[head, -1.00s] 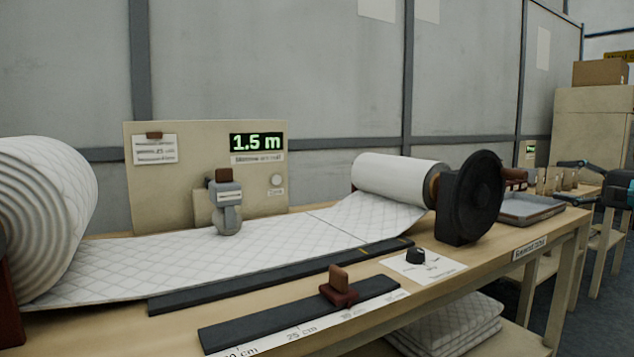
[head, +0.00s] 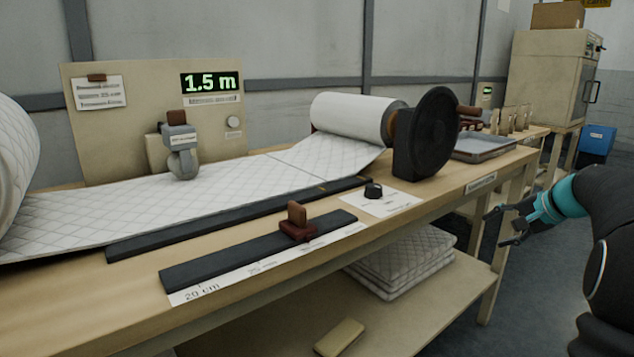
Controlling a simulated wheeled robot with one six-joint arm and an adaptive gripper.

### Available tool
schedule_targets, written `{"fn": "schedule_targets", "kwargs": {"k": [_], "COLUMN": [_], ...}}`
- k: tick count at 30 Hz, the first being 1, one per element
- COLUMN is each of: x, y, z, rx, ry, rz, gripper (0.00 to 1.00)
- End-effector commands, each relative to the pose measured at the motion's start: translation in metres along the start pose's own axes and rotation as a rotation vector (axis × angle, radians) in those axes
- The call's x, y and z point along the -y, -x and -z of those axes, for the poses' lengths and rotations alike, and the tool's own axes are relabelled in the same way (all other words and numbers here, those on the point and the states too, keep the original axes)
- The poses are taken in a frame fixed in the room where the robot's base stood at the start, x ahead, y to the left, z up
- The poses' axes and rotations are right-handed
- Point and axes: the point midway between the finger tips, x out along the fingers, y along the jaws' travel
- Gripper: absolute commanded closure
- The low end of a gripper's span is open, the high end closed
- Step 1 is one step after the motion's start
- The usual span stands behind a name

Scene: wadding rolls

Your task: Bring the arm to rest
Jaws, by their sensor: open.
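My gripper (head: 500,228) is at the right of the head view, in front of the bench's right end. Its dark fingers are spread apart and empty, pointing left toward the bench. A teal band sits behind the fingers, and my dark arm fills the right edge. The gripper appears apart from the bench (head: 430,222) and from everything on it.
Folded wadding (head: 405,262) lies on the lower shelf. Open floor (head: 510,310) lies right of the bench.

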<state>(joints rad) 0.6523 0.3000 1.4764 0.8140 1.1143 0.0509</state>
Motion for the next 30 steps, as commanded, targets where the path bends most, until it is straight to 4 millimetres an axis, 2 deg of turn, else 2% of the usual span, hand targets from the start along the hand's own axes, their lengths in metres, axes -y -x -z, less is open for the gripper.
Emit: {"fn": "schedule_targets", "kwargs": {"k": [1, 3, 9, 15, 24, 27, 30], "x": [-0.008, -0.023, -0.062, -0.102, -0.155, -0.166, -0.167], "y": [-0.001, -0.002, 0.006, 0.021, 0.047, 0.054, 0.061], "z": [-0.029, -0.063, -0.154, -0.235, -0.333, -0.360, -0.380], "rx": [0.009, 0.020, 0.049, 0.074, 0.087, 0.084, 0.070], "ry": [0.043, 0.103, 0.299, 0.511, 0.813, 0.896, 0.957], "rz": [-0.062, -0.145, -0.336, -0.470, -0.563, -0.558, -0.523], "gripper": [0.42, 0.42, 0.42, 0.42, 0.42, 0.42, 0.42]}}
